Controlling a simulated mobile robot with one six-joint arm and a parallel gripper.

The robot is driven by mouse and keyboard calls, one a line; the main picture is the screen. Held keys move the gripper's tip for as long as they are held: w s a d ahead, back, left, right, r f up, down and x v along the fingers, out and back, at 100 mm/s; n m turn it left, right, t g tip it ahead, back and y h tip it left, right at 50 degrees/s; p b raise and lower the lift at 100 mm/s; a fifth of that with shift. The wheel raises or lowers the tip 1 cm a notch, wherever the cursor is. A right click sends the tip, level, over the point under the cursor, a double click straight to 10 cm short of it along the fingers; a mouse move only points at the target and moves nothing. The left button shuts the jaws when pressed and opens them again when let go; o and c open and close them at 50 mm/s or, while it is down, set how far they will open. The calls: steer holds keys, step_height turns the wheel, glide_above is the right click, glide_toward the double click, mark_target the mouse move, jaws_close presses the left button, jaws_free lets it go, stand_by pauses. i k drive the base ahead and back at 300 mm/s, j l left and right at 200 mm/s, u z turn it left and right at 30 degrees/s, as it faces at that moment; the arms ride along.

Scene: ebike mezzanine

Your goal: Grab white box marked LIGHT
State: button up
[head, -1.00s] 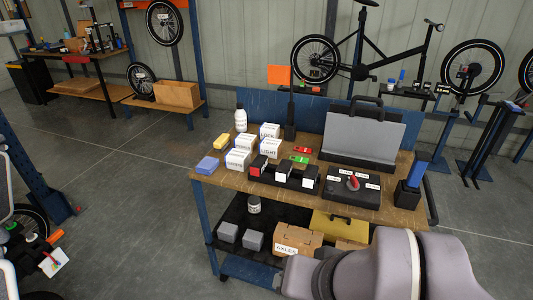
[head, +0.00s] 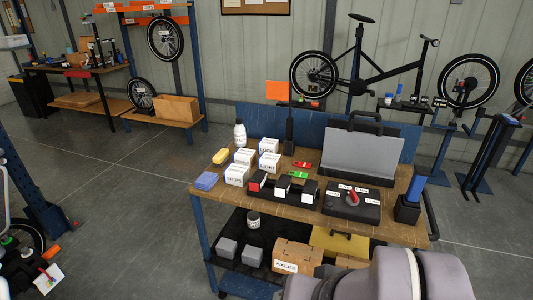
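The white box marked LIGHT (head: 269,162) stands on the wooden top of a workbench (head: 300,212), in a group of similar white boxes. It is the front right one of the back boxes. A box marked LOCK (head: 268,145) is right behind it, another white box (head: 244,157) is at its left, and one marked GRIPS (head: 236,175) is in front to the left. My gripper is not in view; only part of my arm shows at the bottom right, in front of the bench.
A black holder with several slots (head: 284,190) stands in front of the LIGHT box. Red and green pieces (head: 302,164) lie to its right. A grey open case (head: 358,156) stands at the right.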

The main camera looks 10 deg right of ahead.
mark_target(271, 162)
steer(key=i+j, duration=0.15)
steer(key=i, duration=0.3)
steer(key=i+j+z, duration=0.1)
steer(key=i, duration=0.35)
steer(key=i+j+z, duration=0.1)
steer(key=i, duration=0.35)
steer(key=i+j, duration=0.25)
steer(key=i, duration=0.2)
